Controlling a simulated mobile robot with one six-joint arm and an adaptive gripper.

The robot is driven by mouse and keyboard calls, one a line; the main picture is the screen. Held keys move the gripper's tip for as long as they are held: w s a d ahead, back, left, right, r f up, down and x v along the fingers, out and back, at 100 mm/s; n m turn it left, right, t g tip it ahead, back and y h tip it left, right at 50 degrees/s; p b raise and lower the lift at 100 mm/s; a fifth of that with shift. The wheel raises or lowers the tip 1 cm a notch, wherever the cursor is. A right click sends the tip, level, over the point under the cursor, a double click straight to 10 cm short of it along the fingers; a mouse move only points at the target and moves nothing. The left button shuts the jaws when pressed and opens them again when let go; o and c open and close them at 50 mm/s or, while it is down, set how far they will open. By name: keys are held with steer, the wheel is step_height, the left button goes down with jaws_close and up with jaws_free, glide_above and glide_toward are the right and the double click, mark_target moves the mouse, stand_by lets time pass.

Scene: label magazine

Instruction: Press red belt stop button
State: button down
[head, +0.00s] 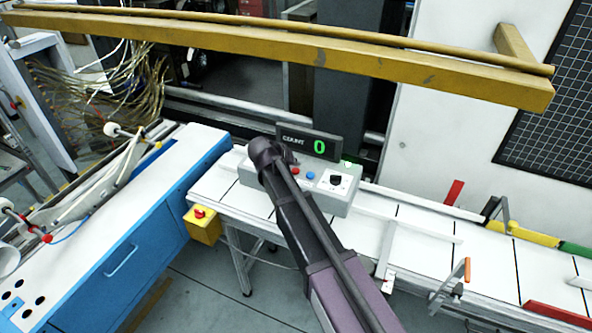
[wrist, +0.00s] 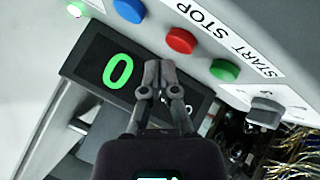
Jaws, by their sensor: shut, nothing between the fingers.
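A red button (wrist: 181,41) sits on a grey control box (head: 335,201), between a blue button (wrist: 130,10) and a green button (wrist: 224,70) in the wrist view. The labels STOP and START run beside the row. The red button also shows in the head view (head: 295,170), next to the blue one (head: 310,175). My gripper (wrist: 158,66) is shut and empty. In the wrist view its tips appear just below and left of the red button, over the display edge; contact cannot be told. In the head view my wrist hides the fingers and the green button.
A count display (head: 310,143) reading 0 stands behind the box. A yellow box with a red button (head: 199,212) hangs by the conveyor (head: 420,245). A yellow beam (head: 300,50) crosses above.

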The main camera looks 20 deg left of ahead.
mark_target(296, 171)
steer(key=shift+f+b, duration=0.9)
steer(key=shift+b, duration=0.05)
stand_by(1.7)
steer(key=shift+r, duration=0.1)
stand_by(0.3)
steer(key=shift+r+p, duration=0.85)
steer(key=shift+p, duration=0.15)
step_height(296, 171, up, 5)
steer(key=p, duration=0.5)
steer(key=shift+d, duration=0.1)
stand_by(0.5)
